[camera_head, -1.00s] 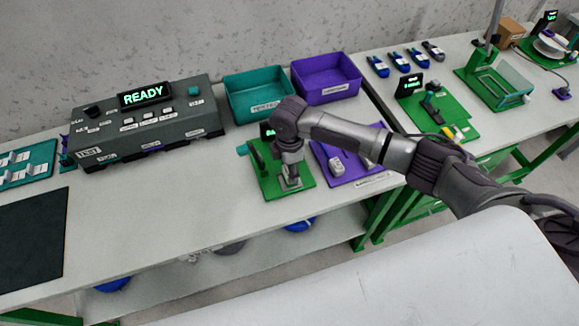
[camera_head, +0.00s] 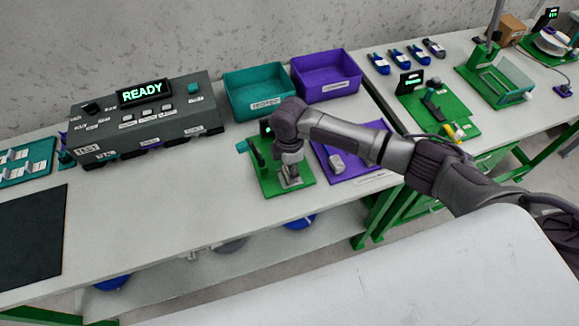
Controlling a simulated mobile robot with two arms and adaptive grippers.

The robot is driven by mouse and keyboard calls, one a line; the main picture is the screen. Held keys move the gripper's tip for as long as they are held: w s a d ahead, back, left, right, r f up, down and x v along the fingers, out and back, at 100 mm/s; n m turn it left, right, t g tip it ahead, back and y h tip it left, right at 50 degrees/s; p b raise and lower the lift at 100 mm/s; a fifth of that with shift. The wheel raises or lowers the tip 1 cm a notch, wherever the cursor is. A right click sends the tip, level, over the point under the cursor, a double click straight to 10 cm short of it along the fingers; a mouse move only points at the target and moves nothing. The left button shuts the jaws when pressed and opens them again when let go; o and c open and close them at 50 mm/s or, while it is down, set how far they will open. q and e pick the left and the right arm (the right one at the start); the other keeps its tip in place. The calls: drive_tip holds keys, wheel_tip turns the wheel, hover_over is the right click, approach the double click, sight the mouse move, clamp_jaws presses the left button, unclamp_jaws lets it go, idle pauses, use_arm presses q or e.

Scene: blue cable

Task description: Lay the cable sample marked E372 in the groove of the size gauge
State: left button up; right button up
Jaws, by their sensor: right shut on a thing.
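A green device (camera_head: 268,187) with an upright part and a small display stands at the front middle of the bench; it may be the size gauge, but I cannot make out a groove. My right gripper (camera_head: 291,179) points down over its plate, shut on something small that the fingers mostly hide. I cannot tell whether that is the cable sample or whether it touches the plate. No mark E372 can be read. My left gripper is not in view.
A purple plate (camera_head: 365,174) with a grey piece (camera_head: 337,162) lies right of the device, partly under my arm. Teal (camera_head: 258,101) and purple (camera_head: 326,84) bins stand behind. A grey test box (camera_head: 150,126) reading READY is left. The bench front-left of the device is clear.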

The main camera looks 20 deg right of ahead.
drive_tip(key=shift+f, duration=0.4)
drive_tip(key=o, duration=1.3)
drive_tip(key=shift+c, duration=0.2)
drive_tip(key=shift+r, duration=0.1)
wheel_tip(320, 180, up, 8)
drive_tip(key=p, duration=0.8)
